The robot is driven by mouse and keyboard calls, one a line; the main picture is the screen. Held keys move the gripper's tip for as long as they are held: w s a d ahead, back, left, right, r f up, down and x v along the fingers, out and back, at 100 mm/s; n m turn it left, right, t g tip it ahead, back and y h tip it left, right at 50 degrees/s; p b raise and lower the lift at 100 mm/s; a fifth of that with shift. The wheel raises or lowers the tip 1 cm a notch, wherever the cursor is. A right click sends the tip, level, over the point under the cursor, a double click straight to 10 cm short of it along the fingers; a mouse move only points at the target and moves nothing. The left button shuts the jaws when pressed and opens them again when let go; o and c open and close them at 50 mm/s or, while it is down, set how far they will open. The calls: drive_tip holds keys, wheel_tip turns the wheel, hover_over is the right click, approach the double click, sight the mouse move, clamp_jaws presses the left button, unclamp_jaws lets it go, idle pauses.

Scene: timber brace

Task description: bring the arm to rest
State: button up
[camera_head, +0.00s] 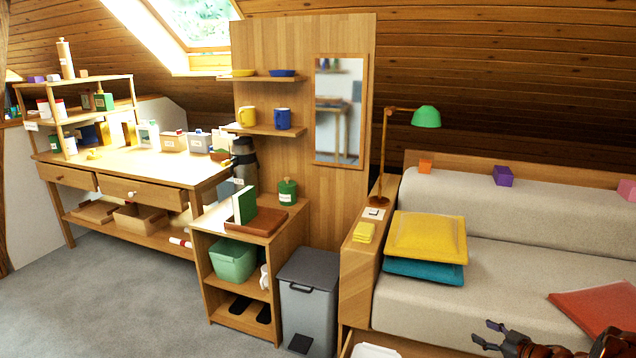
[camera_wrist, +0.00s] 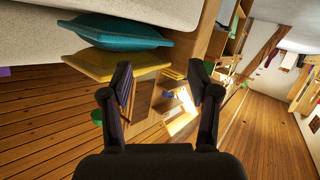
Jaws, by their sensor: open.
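My gripper (camera_head: 502,337) shows at the bottom right of the head view, in front of the sofa. Its two dark fingers also show in the wrist view (camera_wrist: 160,82), spread well apart with nothing between them. The wrist view looks tipped over, with the cushions at the upper left. My gripper is clear of the sofa seat and cushions as far as I can see. Part of my arm shows at the bottom right corner of the head view.
A yellow cushion (camera_head: 426,236) lies on a teal cushion (camera_head: 424,270) at the sofa's left end. A red cushion (camera_head: 598,308) lies close to my arm. A green lamp (camera_head: 426,117) stands on the wooden side. A grey bin (camera_head: 308,300) stands left of the sofa; open carpet (camera_head: 110,300) lies further left.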

drive_tip(key=w+r+m+g+h+p, duration=0.1)
drive_tip(key=w+r+m+h+p, duration=0.2)
drive_tip(key=r, duration=0.8)
drive_tip(key=w+r+m+g+h+p, duration=0.15)
drive_tip(key=r+h, duration=0.35)
drive_tip(key=r, duration=0.6)
drive_tip(key=s+a+r+g+h+p, duration=0.2)
drive_tip(key=s+a+r+p, duration=0.15)
drive_tip(key=r, duration=0.35)
drive_tip(key=s+a+r+m+g+y+p, duration=0.1)
drive_tip(key=s+a+r+g+p, duration=0.1)
drive_tip(key=s+a, duration=0.8)
drive_tip(key=s+a+r+m+g+y+p, duration=0.1)
drive_tip(key=s+a+r+g+p, duration=0.2)
drive_tip(key=s+a, duration=0.8)
drive_tip(key=s+a+r+m+g+y+p, duration=0.1)
drive_tip(key=s+a+r+g, duration=0.4)
drive_tip(key=s, duration=2.1)
drive_tip(key=a+r+y+p, duration=0.1)
drive_tip(key=a+r+p, duration=0.1)
drive_tip(key=a, duration=0.3)
drive_tip(key=shift+s+a+r, duration=0.2)
drive_tip(key=shift+r, duration=0.2)
drive_tip(key=shift+g, duration=0.25)
drive_tip(key=shift+s+r, duration=0.15)
drive_tip(key=shift+s, duration=0.2)
